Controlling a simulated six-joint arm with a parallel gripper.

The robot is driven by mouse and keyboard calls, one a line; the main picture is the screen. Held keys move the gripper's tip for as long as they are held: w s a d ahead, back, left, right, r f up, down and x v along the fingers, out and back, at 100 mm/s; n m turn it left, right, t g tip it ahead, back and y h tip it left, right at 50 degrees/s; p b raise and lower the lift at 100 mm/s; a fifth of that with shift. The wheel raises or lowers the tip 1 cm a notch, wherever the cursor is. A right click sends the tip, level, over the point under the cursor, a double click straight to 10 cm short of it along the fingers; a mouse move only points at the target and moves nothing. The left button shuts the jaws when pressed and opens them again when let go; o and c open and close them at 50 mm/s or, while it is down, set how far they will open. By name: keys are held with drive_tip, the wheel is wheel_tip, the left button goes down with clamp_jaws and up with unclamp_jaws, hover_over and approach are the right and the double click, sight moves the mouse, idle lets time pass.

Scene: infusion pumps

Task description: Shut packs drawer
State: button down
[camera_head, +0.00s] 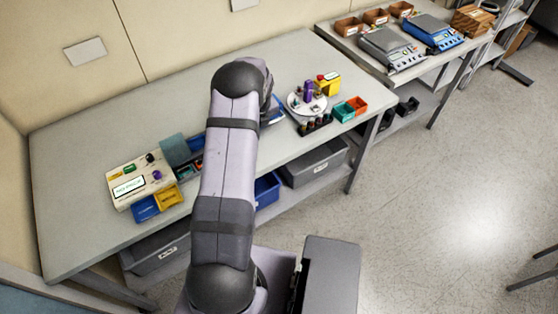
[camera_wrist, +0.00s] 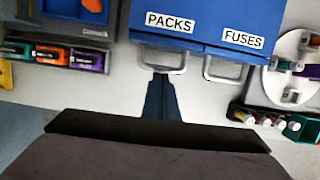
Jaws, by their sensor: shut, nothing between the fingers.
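The packs drawer (camera_wrist: 167,36) is the left blue front labelled PACKS in the wrist view. Its pale loop handle (camera_wrist: 182,62) sticks out toward me. My gripper (camera_wrist: 161,75) is shut and empty, with its fingertips at the outer bar of that handle. I cannot tell whether they touch it. The fuses drawer (camera_wrist: 240,56), labelled FUSES, sits directly to the right with its own handle. I cannot tell how far either drawer stands out. In the head view my arm hides the gripper and most of the drawer unit, leaving a blue part (camera_head: 278,111) showing.
A round white carousel (camera_wrist: 290,58) with vials stands right of the drawers. Left are a row of coloured modules (camera_wrist: 88,61) and a dark tray (camera_wrist: 92,32). The infusion pump (camera_head: 128,178) is at the bench's left. Bare bench (camera_head: 80,150) lies behind it.

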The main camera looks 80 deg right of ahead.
drive_tip(key=shift+w+d+r, duration=0.15)
drive_tip(key=shift+d+r, duration=0.05)
drive_tip(key=s+a, duration=0.3)
drive_tip(key=shift+s+a+f, duration=0.1)
drive_tip(key=shift+s+f, duration=0.05)
drive_tip(key=shift+f, duration=0.25)
drive_tip(key=b+v, duration=0.3)
drive_tip(key=v, duration=0.6)
drive_tip(key=shift+r, duration=0.4)
drive_tip(key=shift+n, duration=0.3)
